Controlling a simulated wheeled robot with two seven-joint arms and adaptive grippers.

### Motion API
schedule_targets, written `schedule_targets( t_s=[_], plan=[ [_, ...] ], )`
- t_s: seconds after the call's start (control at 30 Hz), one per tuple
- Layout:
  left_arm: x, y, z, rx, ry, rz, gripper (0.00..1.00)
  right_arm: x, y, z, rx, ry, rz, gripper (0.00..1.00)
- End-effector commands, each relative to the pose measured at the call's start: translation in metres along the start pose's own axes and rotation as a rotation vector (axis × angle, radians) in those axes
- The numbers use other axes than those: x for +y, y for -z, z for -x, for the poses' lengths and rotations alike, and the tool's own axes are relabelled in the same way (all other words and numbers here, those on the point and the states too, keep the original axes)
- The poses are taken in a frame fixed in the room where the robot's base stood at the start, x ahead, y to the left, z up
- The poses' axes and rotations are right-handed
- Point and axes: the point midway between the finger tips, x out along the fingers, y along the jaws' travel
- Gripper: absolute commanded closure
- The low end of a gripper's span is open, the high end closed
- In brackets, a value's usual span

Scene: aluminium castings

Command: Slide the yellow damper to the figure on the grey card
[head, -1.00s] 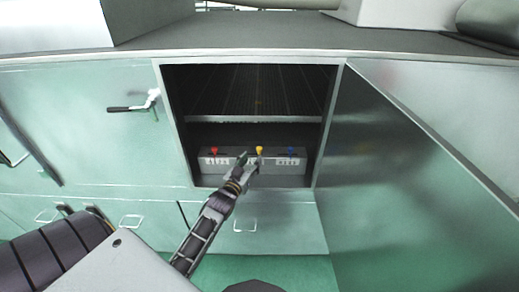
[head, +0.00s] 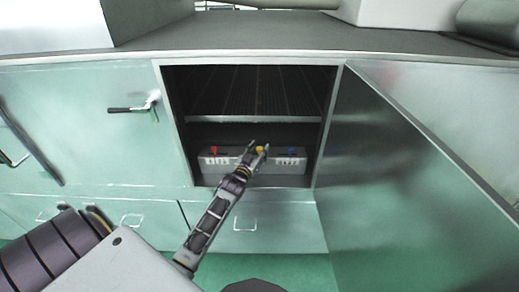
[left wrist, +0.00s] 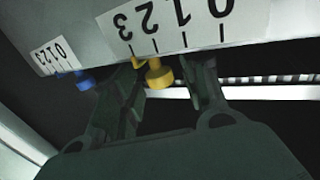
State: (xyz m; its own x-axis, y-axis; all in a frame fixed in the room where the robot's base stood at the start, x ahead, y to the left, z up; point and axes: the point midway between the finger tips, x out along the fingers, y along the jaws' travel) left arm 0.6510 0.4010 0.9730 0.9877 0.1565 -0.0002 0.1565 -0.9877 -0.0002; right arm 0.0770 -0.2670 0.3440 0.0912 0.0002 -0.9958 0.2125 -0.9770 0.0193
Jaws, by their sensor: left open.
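The yellow damper (head: 260,149) is a small knob on the front of a grey box (head: 208,163) inside the open cabinet. In the left wrist view the yellow damper (left wrist: 158,74) hangs below a white number scale (left wrist: 172,27), near its 2 and 3 marks; its exact setting I cannot tell. My left gripper (head: 257,148) is open, reaching into the cabinet at the damper. In the left wrist view its fingers (left wrist: 166,88) stand on either side of the yellow knob; contact is unclear. I cannot make out a grey card. My right gripper is not in view.
A red knob (head: 214,150) and a blue knob (head: 291,153) flank the yellow one. A shelf (head: 254,119) lies above the box. The open door (head: 395,190) stands to the right. A lever handle (head: 130,108) is on the left panel.

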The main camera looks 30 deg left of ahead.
Motion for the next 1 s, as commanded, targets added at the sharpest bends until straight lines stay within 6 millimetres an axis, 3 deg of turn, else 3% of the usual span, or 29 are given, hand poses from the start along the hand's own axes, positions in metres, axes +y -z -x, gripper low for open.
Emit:
schedule_targets(
  t_s=[0.57, 0.9, 1.0],
  plan=[
    [0.0001, 0.0002, -0.0104, 0.000, 0.000, 0.000, 0.56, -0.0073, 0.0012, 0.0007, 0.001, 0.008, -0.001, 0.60],
    [0.0002, 0.0002, -0.0103, 0.000, 0.000, 0.000, 1.00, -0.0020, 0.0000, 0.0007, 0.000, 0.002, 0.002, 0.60],
    [0.0003, 0.0001, -0.0102, 0.000, 0.000, 0.000, 1.00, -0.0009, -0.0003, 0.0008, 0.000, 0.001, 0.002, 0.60]
  ],
)
